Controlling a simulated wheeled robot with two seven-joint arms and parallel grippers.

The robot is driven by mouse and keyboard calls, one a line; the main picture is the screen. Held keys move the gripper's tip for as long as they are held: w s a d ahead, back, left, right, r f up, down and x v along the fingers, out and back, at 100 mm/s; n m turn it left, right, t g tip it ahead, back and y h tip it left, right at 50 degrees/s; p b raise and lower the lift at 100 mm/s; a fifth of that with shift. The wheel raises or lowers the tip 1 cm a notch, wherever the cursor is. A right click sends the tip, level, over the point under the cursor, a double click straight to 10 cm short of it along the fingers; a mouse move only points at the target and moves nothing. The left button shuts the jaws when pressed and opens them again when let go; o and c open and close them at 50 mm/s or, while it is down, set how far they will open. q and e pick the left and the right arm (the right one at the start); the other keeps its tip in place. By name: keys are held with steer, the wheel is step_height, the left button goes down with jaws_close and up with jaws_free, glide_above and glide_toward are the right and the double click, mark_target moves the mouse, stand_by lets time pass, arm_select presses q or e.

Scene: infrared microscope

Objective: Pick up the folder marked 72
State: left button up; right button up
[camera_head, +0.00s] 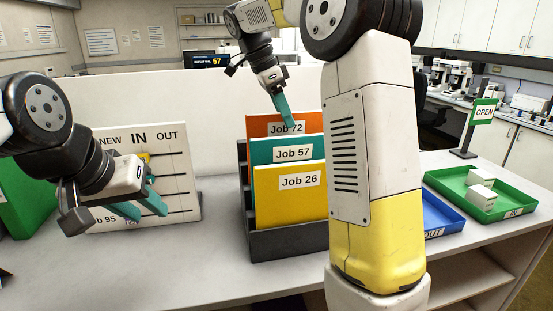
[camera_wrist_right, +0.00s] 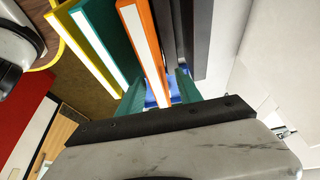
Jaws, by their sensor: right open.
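The orange folder marked Job 72 (camera_head: 312,120) stands upright at the back of a dark rack (camera_head: 290,244), behind the teal Job 57 folder (camera_head: 260,152) and the yellow Job 26 folder (camera_head: 290,208). My right gripper (camera_head: 289,124) points down at the orange folder's top edge, overlapping its label. In the right wrist view, the open teal fingers (camera_wrist_right: 158,92) lie either side of the orange folder's edge (camera_wrist_right: 150,60); I cannot tell how deep they reach. My left gripper (camera_head: 148,210) is open and empty in front of the IN/OUT board (camera_head: 178,165).
A blue OUT tray (camera_head: 442,217) and a green IN tray (camera_head: 515,201) with small white boxes stand at the right. An OPEN sign (camera_head: 483,113) stands behind them. A white partition (camera_head: 210,120) rises behind the rack. Bare table lies left of the rack.

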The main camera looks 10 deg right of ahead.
mark_target(290, 130)
steer(key=x, duration=0.4)
steer(key=shift+s+f, duration=0.1)
steer(key=shift+s, duration=0.1)
steer(key=shift+a+f, duration=0.1)
steer(key=shift+f, duration=0.15)
stand_by(0.3)
jaws_close()
stand_by(1.5)
